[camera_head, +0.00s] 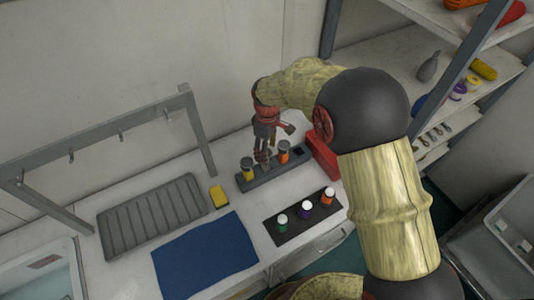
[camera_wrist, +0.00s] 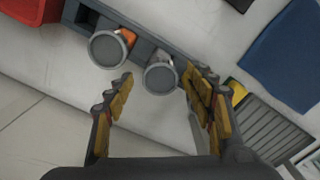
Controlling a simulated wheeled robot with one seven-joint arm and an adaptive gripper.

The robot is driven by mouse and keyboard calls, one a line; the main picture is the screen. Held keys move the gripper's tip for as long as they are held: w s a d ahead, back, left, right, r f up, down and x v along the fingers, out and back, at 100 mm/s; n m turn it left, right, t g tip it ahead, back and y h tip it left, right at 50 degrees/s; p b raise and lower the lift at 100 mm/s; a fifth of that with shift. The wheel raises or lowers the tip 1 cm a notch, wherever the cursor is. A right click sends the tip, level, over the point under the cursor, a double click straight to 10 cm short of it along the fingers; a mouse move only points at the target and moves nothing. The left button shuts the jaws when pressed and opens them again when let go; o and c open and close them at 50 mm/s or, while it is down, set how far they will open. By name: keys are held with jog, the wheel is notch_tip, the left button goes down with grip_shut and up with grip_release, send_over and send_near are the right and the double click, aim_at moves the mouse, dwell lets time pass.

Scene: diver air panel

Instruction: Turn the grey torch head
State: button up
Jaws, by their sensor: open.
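A grey rack (camera_head: 268,178) holds upright torches. In the wrist view, a torch with a round grey head (camera_wrist: 160,77) and a greyish body stands in the rack (camera_wrist: 146,36). My gripper (camera_wrist: 160,90) is open, with one yellow-padded finger on each side of this head; the left finger is clearly apart from it, and whether the right one touches I cannot tell. In the head view my gripper (camera_head: 262,156) is over the rack and largely hides this torch. An orange torch (camera_head: 284,152) stands beside it; its round head (camera_wrist: 110,48) shows left of my fingers.
A red box (camera_head: 322,156) stands at the rack's right end. A black tray (camera_head: 285,236) in front holds three capped items. A yellow sponge (camera_head: 219,196), blue mat (camera_head: 205,258) and ribbed grey drainer (camera_head: 150,215) lie left. A hook frame (camera_head: 110,128) and shelves (camera_head: 420,45) flank the counter.

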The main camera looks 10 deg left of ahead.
notch_tip(320, 180, up, 9)
dwell(0.3)
dwell(0.5)
